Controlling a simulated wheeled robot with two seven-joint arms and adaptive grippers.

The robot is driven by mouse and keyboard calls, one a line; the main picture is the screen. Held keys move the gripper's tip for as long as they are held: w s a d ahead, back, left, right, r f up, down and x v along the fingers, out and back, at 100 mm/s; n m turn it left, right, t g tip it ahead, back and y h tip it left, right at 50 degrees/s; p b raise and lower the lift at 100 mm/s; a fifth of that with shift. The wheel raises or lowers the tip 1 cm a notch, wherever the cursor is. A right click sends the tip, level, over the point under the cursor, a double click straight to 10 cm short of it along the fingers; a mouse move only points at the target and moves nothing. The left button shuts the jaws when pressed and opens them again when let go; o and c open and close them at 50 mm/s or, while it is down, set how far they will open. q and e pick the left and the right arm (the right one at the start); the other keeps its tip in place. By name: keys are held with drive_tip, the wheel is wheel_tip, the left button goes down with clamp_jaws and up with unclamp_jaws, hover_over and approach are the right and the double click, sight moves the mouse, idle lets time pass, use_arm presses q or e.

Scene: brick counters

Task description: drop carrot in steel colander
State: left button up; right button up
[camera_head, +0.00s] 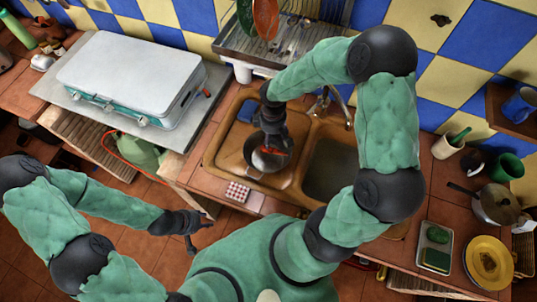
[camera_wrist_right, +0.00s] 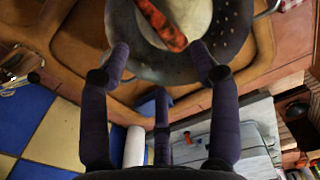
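The steel colander (camera_head: 252,168), a dark round bowl with holes, sits in the left sink basin. It also shows at the top of the right wrist view (camera_wrist_right: 235,45). The orange-red carrot (camera_head: 274,152) is within the colander's outline, its end towards my fingers in the right wrist view (camera_wrist_right: 165,28). My right gripper (camera_head: 270,140) is directly above the colander, pointing down. Its fingers are spread wide and nothing is between them. Part of the carrot and colander is hidden by the gripper. My left gripper (camera_head: 198,238) is open and empty, over the floor before the counter.
An empty right sink basin (camera_head: 330,165) lies beside the colander, with a faucet (camera_head: 322,100) behind. A checked cloth or box (camera_head: 237,191) is at the front edge. A white case (camera_head: 130,70) stands left. A dish rack (camera_head: 270,40) is behind; a tray (camera_head: 448,235) and yellow plate (camera_head: 478,248) are right.

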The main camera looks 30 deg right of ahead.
wheel_tip(320, 180, up, 12)
idle(0.8)
idle(0.5)
